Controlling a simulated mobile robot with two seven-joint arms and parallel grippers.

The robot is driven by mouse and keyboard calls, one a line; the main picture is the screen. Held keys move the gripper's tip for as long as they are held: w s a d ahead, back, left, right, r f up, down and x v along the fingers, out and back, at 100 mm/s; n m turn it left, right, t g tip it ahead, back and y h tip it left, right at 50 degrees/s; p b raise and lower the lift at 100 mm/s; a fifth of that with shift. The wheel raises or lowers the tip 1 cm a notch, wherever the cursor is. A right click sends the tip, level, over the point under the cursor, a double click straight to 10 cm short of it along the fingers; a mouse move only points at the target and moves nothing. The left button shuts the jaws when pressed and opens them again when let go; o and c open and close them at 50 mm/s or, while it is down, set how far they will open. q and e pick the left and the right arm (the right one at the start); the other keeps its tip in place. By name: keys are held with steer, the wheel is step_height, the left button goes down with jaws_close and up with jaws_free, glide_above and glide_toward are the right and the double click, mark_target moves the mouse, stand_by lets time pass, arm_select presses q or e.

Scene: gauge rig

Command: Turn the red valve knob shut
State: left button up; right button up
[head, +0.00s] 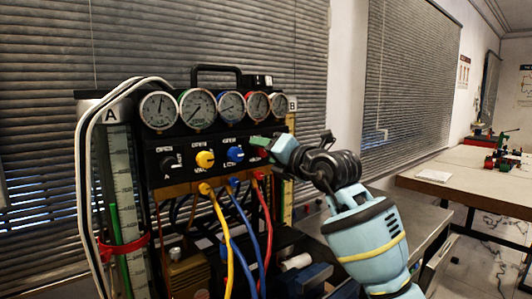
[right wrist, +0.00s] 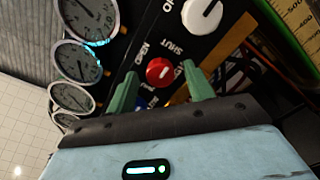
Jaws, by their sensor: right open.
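The red valve knob (right wrist: 159,71) is on the black panel in the right wrist view, with a pale mark on its face and the word SHUT printed beside it. My right gripper (right wrist: 160,84) is open, its green fingers showing one on each side of the knob with a gap to each. I cannot tell how deep the fingers reach around it. My left gripper is not in view.
A yellow knob (head: 205,159) and a blue knob (head: 235,154) sit left of my gripper. A white knob (right wrist: 202,15) is close by in the wrist view. Gauges (head: 197,109) line the top. Yellow, blue and red hoses (head: 265,225) hang below.

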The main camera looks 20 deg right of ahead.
steer(key=v, duration=0.7)
steer(key=shift+s+b, duration=0.15)
steer(key=shift+b, duration=0.15)
